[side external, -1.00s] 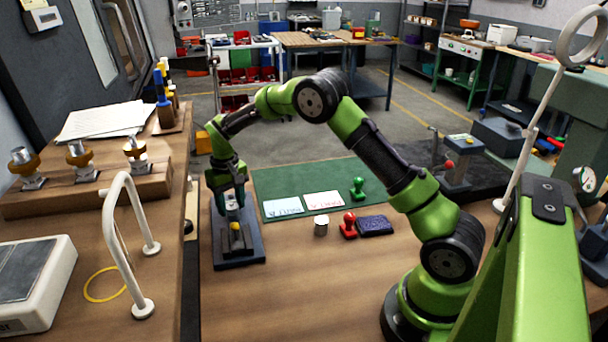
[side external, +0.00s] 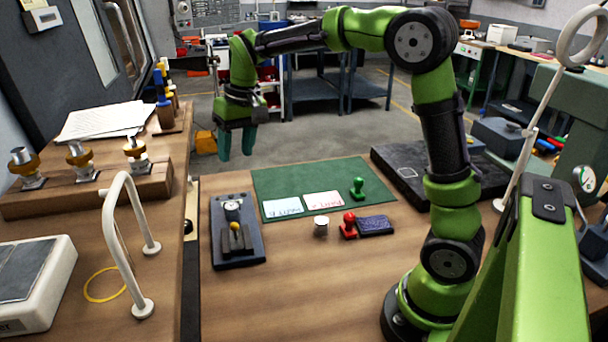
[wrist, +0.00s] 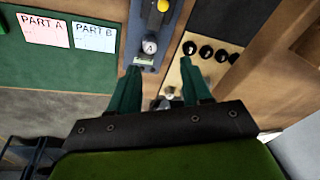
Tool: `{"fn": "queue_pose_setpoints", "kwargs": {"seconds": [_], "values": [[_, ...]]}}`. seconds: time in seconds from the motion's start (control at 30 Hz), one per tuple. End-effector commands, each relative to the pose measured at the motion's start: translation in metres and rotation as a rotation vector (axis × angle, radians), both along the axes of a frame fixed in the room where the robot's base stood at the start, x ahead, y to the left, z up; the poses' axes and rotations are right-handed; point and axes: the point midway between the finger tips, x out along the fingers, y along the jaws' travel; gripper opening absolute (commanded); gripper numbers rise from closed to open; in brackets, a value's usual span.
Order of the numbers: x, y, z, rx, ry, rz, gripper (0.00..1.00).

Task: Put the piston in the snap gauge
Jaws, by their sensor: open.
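The snap gauge (side external: 226,252) appears to be the dark blue-grey stand on the left of the table. It carries a round pale dial and a yellow knob, and also shows in the wrist view (wrist: 163,35). A small silver cylinder (side external: 321,228) stands upright on the wood in front of the cards; it could be the piston, but I cannot be sure. I cannot make out a part held in the gauge. My gripper (side external: 236,157) is raised well above and behind the gauge. Its teal fingers are apart, with nothing held between them in the wrist view (wrist: 160,75).
A green mat (side external: 290,180) bears the PART A and PART B cards and a green stamp (side external: 358,188). A red stamp (side external: 348,226) and dark ink pad (side external: 375,226) lie right of the cylinder. A white rail (side external: 125,245) stands on the left bench. The front table is clear.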

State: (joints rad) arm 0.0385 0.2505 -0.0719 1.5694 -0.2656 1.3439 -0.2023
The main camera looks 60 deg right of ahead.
Motion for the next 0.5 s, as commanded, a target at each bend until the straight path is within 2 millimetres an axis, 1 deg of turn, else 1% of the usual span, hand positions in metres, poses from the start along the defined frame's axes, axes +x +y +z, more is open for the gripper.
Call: {"fn": "queue_pose_setpoints", "kwargs": {"seconds": [0.03,0.07,0.1,0.17,0.2,0.27,0.3,0.4,0.5], "values": [[-0.021,0.008,0.015,0.012,-0.044,0.002,0.48],[-0.032,0.012,0.021,0.021,-0.067,0.0,0.48],[-0.048,0.017,0.028,0.03,-0.098,-0.001,0.48],[-0.071,0.024,0.035,0.044,-0.145,-0.002,0.48],[-0.087,0.03,0.038,0.054,-0.176,-0.003,0.48],[-0.111,0.037,0.04,0.068,-0.221,-0.005,0.48],[-0.126,0.041,0.04,0.076,-0.251,-0.009,0.48],[-0.16,0.049,0.035,0.096,-0.32,-0.017,0.48],[-0.186,0.055,0.026,0.109,-0.373,-0.023,0.48]]}}
